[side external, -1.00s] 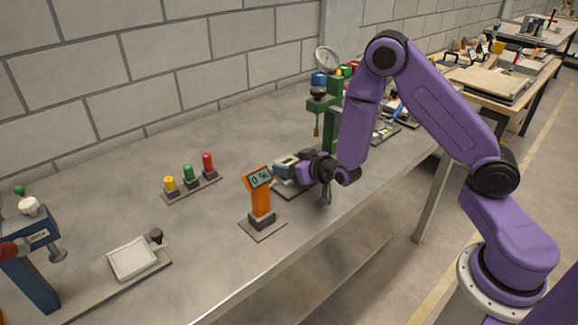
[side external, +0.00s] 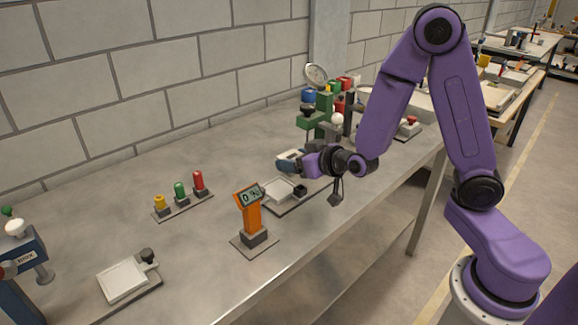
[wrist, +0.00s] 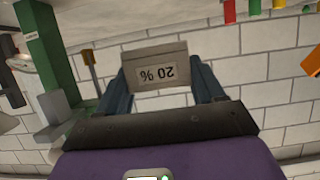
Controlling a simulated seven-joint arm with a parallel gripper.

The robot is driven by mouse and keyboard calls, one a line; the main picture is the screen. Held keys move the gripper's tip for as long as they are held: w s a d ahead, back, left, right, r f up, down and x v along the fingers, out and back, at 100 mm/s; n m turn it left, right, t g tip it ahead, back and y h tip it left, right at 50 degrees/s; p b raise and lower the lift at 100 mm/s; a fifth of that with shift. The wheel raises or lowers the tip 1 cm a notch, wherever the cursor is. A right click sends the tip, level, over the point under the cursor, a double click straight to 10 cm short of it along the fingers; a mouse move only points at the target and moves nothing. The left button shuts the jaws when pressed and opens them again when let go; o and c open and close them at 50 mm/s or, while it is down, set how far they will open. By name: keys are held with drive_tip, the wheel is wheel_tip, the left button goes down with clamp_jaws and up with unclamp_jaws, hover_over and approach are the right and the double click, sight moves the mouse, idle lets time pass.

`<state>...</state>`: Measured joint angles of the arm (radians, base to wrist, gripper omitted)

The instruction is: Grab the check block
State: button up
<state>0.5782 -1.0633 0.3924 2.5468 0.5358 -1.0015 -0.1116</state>
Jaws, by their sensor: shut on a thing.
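The check block (wrist: 155,68) is a pale grey block with a dark-framed label that reads "20 %" upside down in the wrist view. My gripper (wrist: 162,84) is shut on it, with one blue finger on each side. In the side external view my gripper (side external: 292,160) holds the block above a small flat plate with a pale pad (side external: 278,192). The fingers hide most of the block there.
An orange stand with a display (side external: 252,215) is near the bench's front edge. A green press-like fixture (side external: 324,122) stands behind my gripper. Yellow, green and red pegs (side external: 180,192) stand at left. A second pale pad (side external: 123,280) lies front left.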

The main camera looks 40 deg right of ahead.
drive_tip(key=v, duration=1)
drive_tip(key=shift+d+r, duration=0.25)
drive_tip(key=shift+d, duration=0.05)
